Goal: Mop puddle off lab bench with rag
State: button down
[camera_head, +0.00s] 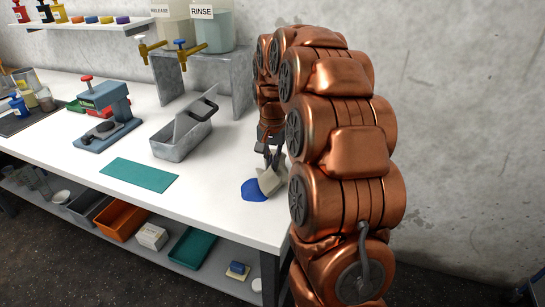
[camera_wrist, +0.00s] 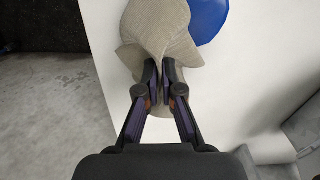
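My gripper (camera_head: 271,152) reaches down over the right end of the white lab bench (camera_head: 222,199). It is shut on a crumpled beige rag (camera_head: 267,181). The rag also shows in the wrist view (camera_wrist: 158,32), pinched between the two fingertips (camera_wrist: 160,80) and spread beyond them. A blue puddle (camera_head: 253,190) lies on the bench top near its front edge, just left of the rag. The wrist view shows part of the puddle (camera_wrist: 207,18) right beside the rag, which partly covers its edge in the picture. I cannot tell whether the rag touches the bench.
A grey metal bin with a tilted lid (camera_head: 182,140) stands left of my gripper. A teal mat (camera_head: 140,175) lies near the front edge, with a blue-grey press (camera_head: 107,115) behind it. Dispensing tanks (camera_head: 213,33) stand on a grey riser at the back. A lower shelf holds trays (camera_head: 121,221).

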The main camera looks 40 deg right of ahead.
aim_at(273, 181)
jog(key=shift+f+b, duration=0.3)
jog(key=shift+f, duration=0.9)
jog(key=shift+c, duration=1.6)
grip_release()
jog(key=shift+f+b, duration=0.7)
jog(key=shift+f, duration=0.8)
jog(key=shift+s, duration=0.1)
jog(key=c, duration=1.4)
jog(key=shift+o, duration=0.2)
